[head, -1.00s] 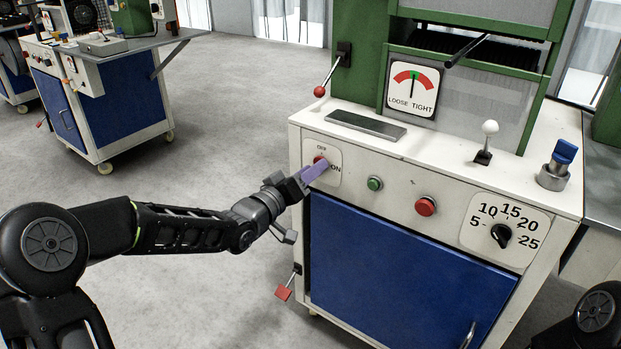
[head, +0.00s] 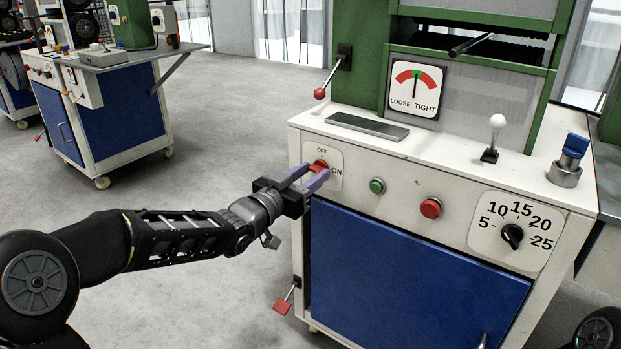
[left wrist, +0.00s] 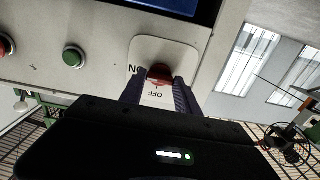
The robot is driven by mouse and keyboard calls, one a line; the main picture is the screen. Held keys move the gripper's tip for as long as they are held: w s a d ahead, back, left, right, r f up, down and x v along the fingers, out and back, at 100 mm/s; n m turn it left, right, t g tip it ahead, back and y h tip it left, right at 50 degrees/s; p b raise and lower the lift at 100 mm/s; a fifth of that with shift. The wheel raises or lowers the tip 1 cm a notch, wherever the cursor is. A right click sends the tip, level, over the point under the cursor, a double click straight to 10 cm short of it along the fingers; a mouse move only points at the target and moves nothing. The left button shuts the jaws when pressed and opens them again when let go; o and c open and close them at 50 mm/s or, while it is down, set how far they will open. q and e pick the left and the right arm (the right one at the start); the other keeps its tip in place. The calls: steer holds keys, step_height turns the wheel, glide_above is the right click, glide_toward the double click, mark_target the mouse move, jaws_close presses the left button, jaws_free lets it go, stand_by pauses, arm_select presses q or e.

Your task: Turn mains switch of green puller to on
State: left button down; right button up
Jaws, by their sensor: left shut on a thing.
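The green puller (head: 367,60) stands on a white cabinet with a blue door. Its mains switch is a red knob (head: 318,166) on a white plate (head: 336,157) marked OFF above and ON at the right. My left gripper (head: 311,176) is at this plate, its two purple fingers shut on the red knob. In the left wrist view the red knob (left wrist: 160,75) sits between the fingertips, and the plate appears upside down. The knob's exact pointing direction is partly hidden by the fingers. My right gripper is not in view.
Right of the switch are a green button (head: 377,186), a red button (head: 430,208) and a black dial (head: 512,236). A red-tipped lever (head: 282,306) sticks out low at the cabinet's left side. Another blue cabinet (head: 115,110) stands at the back left, with open floor between.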

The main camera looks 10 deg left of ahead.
arm_select(q)
steer(key=shift+f, duration=0.1)
steer(key=c, duration=0.9)
jaws_free()
steer(key=p+v, duration=0.2)
steer(key=v, duration=0.6)
